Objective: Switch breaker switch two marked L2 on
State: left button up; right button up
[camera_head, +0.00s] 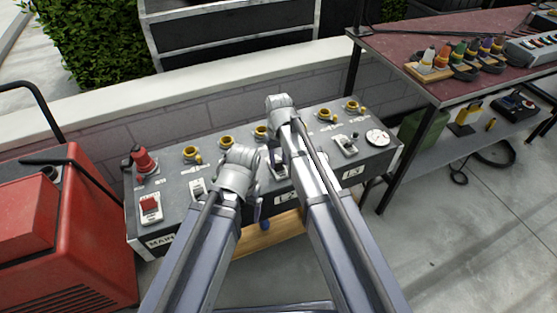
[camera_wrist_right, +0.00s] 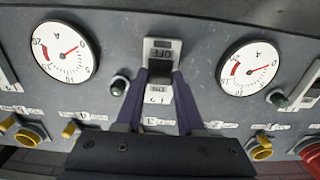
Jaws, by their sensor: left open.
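A dark grey power box (camera_head: 172,206) with a row of breaker switches stands in the middle of the head view. In the right wrist view a breaker with a dark switch (camera_wrist_right: 160,66) sits between the two fingers of my right gripper (camera_wrist_right: 160,82). The fingers are apart, one on each side; contact is unclear. My left gripper (camera_head: 256,203) is open and empty, left of L2, close to the box front.
A breaker marked L3 (camera_head: 345,144) is to the right; a red main switch (camera_head: 150,205) is at the left. Two round gauges (camera_wrist_right: 61,54) (camera_wrist_right: 247,67) flank the middle breaker. A red machine (camera_head: 60,230) and a dark red table (camera_head: 420,55) flank the box.

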grip_shut()
jog(key=shift+w+a+g, duration=0.15)
jog(key=shift+w+g, duration=0.25)
jog(key=shift+w, duration=0.05)
jog(key=shift+w+a+f+g+h+b, duration=0.1)
jog(key=shift+w+g+h+b, duration=0.2)
jog(key=shift+g, duration=0.2)
jog(key=shift+w+f+g+b, duration=0.1)
jog(key=shift+w+g+b, duration=0.1)
jog(key=shift+g+b, duration=0.4)
jog(key=shift+g+h, duration=0.3)
jog(key=shift+g, duration=0.2)
jog(key=shift+s, duration=0.1)
